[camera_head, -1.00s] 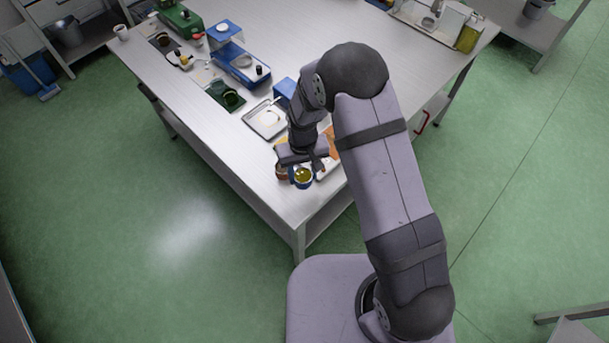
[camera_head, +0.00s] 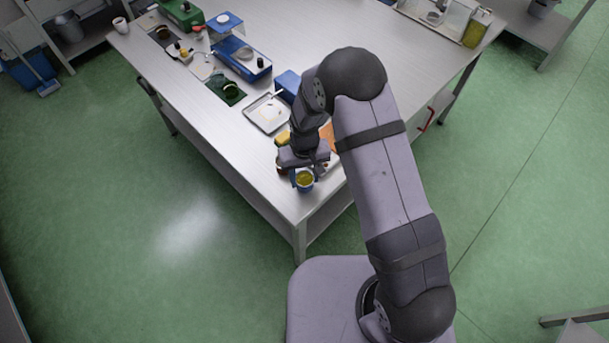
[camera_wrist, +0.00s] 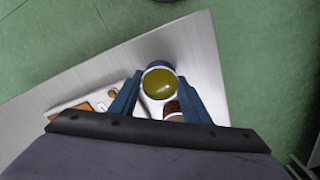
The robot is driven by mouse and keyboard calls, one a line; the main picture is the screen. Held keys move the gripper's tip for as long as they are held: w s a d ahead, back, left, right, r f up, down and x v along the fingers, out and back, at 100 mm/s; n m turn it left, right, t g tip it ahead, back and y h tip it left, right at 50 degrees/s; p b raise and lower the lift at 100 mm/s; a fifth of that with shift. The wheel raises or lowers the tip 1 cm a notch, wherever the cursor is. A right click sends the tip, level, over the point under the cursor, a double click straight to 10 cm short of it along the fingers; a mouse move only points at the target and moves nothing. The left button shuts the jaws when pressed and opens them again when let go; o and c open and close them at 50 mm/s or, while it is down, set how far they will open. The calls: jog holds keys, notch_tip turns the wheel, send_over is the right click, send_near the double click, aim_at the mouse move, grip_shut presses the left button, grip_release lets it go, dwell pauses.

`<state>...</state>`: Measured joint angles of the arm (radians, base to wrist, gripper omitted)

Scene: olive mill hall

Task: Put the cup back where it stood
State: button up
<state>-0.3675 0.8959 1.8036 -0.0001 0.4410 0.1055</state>
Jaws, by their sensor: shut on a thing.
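The cup (camera_head: 304,179) is a small blue cup with yellow-green oil in it, at the near corner of the steel table (camera_head: 270,195). My gripper (camera_head: 303,167) is over this corner, pointing down, and is shut on the cup. In the wrist view the cup (camera_wrist: 159,82) is upright between the two blue fingers of my gripper (camera_wrist: 160,97), its oil surface roughly level. I cannot tell whether its base touches the table. A dark green mat (camera_head: 214,83) with a dark round dish lies farther back.
A brown-topped thing (camera_wrist: 173,110) stands close beside the cup. A white tray with brown pieces (camera_wrist: 85,108) is left of it in the wrist view. A metal tray (camera_head: 266,113), a blue box (camera_head: 288,82) and a blue scale (camera_head: 240,58) stand farther back.

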jog(key=shift+f, duration=0.4)
dwell(0.5)
jog(key=o, duration=1.2)
jog(key=shift+o, duration=0.2)
jog(key=shift+r, duration=0.1)
notch_tip(320, 180, up, 7)
jog(key=p, duration=0.4)
jog(key=shift+p, duration=0.4)
